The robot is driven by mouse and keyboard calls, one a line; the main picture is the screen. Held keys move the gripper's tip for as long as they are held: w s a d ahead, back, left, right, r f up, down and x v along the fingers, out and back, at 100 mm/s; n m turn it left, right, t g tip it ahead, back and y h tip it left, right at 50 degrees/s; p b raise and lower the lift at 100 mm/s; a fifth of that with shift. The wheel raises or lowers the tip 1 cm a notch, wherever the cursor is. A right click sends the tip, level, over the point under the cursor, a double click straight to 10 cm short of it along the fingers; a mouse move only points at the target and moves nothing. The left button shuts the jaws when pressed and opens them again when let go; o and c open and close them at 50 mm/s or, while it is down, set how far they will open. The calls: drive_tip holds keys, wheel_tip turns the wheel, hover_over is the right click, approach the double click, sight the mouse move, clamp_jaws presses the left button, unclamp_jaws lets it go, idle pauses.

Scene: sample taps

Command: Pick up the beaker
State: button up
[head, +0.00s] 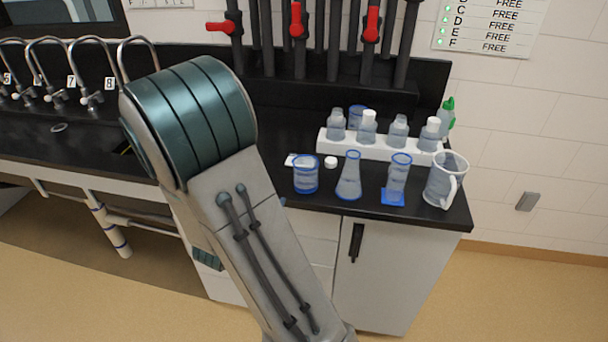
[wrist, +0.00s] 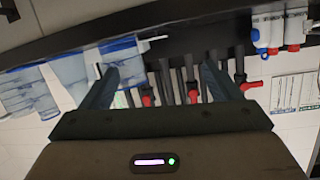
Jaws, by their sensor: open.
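The beaker (head: 306,175) is a short, clear, blue-rimmed vessel. It stands upright near the front of the black bench in the head view, just right of my arm. My gripper (wrist: 160,80) shows in the wrist view with its two fingers wide apart and nothing between them. Bluish glassware (wrist: 72,78) appears beside and behind the left finger there, partly covered by it; I cannot tell which piece is the beaker. My gripper is hidden in the head view.
A flask (head: 349,178), a cylinder (head: 398,175) and a jug (head: 445,180) stand right of the beaker. Behind is a white rack (head: 380,149) with several bottles. A small white cap (head: 331,162) lies near the beaker. Taps (head: 88,90) line the sink at left.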

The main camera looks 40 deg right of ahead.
drive_tip(key=s+d+r+g+h, duration=0.1)
drive_tip(key=s+d+r+h, duration=0.1)
drive_tip(key=s+d+h, duration=0.15)
drive_tip(key=m+p, duration=0.1)
drive_tip(key=p, duration=0.1)
approach(312, 160)
drive_tip(key=shift+w+d+f+g+h, duration=0.15)
drive_tip(key=shift+w+f+g+h, duration=0.15)
drive_tip(key=shift+w+h, duration=0.2)
drive_tip(key=shift+p+x, duration=0.65)
drive_tip(key=shift+x, duration=2.6)
drive_tip(key=shift+s, duration=0.1)
drive_tip(key=c, duration=1)
